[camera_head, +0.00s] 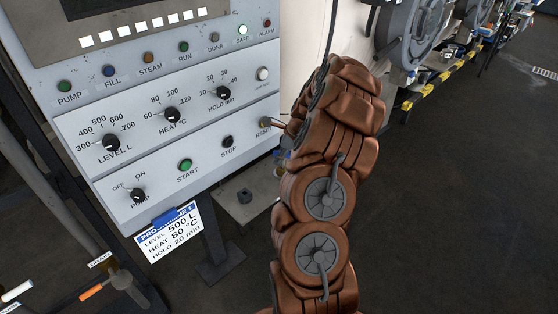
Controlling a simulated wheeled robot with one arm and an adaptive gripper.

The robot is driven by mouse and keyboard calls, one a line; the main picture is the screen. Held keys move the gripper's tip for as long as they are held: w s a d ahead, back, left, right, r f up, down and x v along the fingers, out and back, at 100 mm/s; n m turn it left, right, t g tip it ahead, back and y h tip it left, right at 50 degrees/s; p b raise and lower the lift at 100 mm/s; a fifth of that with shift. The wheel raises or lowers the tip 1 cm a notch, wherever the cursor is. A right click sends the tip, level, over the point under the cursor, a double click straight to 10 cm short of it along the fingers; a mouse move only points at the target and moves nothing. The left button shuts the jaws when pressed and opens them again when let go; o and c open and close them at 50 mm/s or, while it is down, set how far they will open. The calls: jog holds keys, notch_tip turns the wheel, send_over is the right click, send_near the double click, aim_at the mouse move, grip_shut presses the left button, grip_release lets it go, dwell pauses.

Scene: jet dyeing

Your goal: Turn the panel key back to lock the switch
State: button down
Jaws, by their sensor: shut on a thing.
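The panel key switch (265,121) is a small brass-coloured fitting above the RESET label, at the right end of the lower row of the grey control panel (150,205). My brown arm reaches up from the bottom of the picture and bends toward this end of the panel. My gripper (281,125) is mostly hidden behind the arm; only a small dark part shows at the panel's right edge, beside the switch. It is shut on the key, which is hardly visible. The key's angle cannot be told.
The green START button (185,164), black STOP button (228,141) and PUMP knob (138,195) lie to the left in the same row. Three dials sit above. A programme card (170,232) hangs below. The floor at right is clear.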

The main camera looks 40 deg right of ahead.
jog(key=shift+a, duration=0.1)
jog(key=shift+n, duration=0.3)
jog(key=shift+f+n+g+y+b, duration=0.15)
jog(key=shift+n+g+y+b, duration=0.2)
jog(key=shift+n+b, duration=0.45)
jog(key=shift+s+n, duration=0.1)
jog(key=shift+n, duration=0.5)
jog(key=shift+g, duration=0.25)
jog(key=shift+n+y+b, duration=0.25)
jog(key=shift+n+b, duration=0.2)
jog(key=shift+n, duration=0.15)
jog(key=shift+n+g, duration=0.4)
jog(key=shift+n, duration=0.4)
jog(key=shift+s, duration=0.1)
